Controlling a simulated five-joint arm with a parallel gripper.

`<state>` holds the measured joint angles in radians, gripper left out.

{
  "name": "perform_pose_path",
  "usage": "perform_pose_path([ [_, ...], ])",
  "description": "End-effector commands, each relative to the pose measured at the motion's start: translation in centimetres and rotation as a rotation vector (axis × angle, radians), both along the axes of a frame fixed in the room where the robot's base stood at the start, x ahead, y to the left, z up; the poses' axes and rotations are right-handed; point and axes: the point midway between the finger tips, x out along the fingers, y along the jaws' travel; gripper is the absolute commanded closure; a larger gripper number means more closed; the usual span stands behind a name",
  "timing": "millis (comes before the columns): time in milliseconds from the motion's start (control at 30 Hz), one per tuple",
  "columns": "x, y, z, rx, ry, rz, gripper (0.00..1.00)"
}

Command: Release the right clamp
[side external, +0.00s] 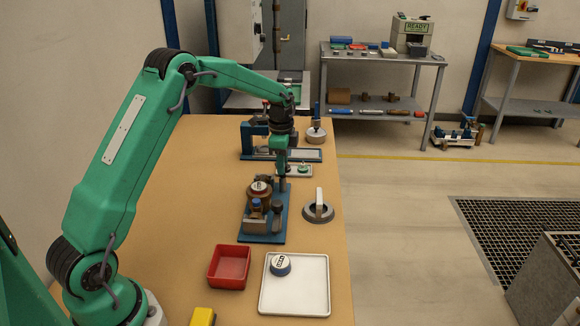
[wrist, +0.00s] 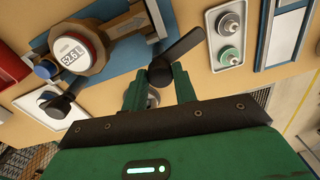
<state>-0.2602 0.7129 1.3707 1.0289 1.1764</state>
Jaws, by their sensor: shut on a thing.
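The water meter (wrist: 75,50), with a brown body and a white dial, sits on a blue fixture plate (side external: 271,225). In the wrist view a black clamp lever (wrist: 182,52) stands at the meter's right, slanting up to the right. My gripper (wrist: 160,84) is shut on this right clamp's lever near its lower end; the exact contact is partly hidden by the fingers. A second black lever (wrist: 64,101) is at the meter's left, apart from my gripper. In the side view my gripper (side external: 282,186) is low beside the meter (side external: 260,189).
The side view shows a red tray (side external: 217,284), a white tray (side external: 309,300) holding another meter (side external: 280,265), a grey handled disc (side external: 319,210) and a blue station (side external: 246,142).

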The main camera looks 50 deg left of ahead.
Motion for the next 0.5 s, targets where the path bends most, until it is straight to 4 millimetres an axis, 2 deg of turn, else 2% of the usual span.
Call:
perform_pose_path([
  [200, 0.11, -0.29, 0.12, 0.007, -0.002, -0.185, 0.95],
  [500, 0.08, -0.25, 0.13, 0.011, -0.001, -0.33, 0.95],
])
